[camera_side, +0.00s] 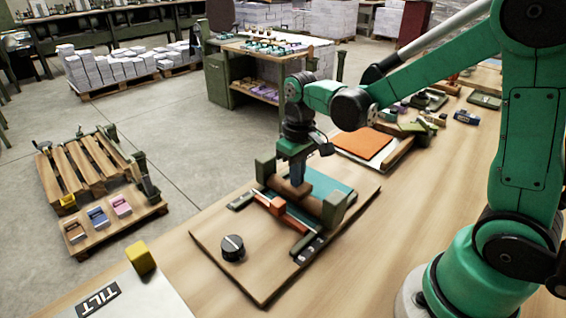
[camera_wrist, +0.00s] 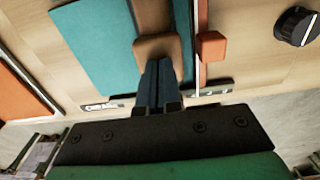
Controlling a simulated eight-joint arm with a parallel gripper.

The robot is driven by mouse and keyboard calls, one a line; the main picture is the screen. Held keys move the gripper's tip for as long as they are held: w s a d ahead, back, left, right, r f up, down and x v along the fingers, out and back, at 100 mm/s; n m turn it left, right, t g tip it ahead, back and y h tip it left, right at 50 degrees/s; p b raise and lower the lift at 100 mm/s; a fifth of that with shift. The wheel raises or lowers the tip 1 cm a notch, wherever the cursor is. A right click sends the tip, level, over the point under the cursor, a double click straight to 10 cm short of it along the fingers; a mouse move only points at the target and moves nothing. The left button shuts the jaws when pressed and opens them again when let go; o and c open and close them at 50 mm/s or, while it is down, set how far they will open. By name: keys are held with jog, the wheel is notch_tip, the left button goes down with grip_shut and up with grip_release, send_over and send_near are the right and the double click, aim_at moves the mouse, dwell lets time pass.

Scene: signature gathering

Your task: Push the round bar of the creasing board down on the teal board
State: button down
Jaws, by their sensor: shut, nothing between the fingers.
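The creasing board's wooden base (camera_side: 262,284) lies on the workbench. Its teal board (camera_side: 334,184) lies flat and also fills the upper left of the wrist view (camera_wrist: 95,45). The brown round bar (camera_side: 313,199) spans between two green end posts, over the teal board. A brown pad (camera_wrist: 157,46) sits at the bar; the bar (camera_wrist: 152,14) runs up from it in the wrist view. My gripper (camera_wrist: 158,64) is shut and empty, pointing down with its tips at the pad's edge. In the side view my gripper (camera_side: 296,178) hides part of the bar. I cannot tell whether they touch.
A red-orange block (camera_wrist: 211,46) on a thin rail lies beside the bar. A black knob (camera_side: 232,247) stands on the base's near corner. A yellow cube (camera_side: 141,258) is at the bench's near left. An orange sheet (camera_side: 362,143) lies behind, with small tools farther right.

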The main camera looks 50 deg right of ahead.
jog(key=shift+r, duration=3.5)
jog(key=shift+s+a+r+t, duration=0.2)
jog(key=shift+s+t, duration=0.2)
jog(key=shift+s+a+f+t, duration=0.1)
jog(key=shift+s+a+t, duration=0.25)
jog(key=shift+s+t, duration=0.55)
jog(key=shift+s+a+f+t, duration=0.1)
jog(key=shift+s+a+t, duration=0.4)
jog(key=shift+t, duration=0.75)
jog(key=shift+s+a+t, duration=0.2)
jog(key=shift+s+t, duration=0.65)
jog(key=shift+t, duration=0.2)
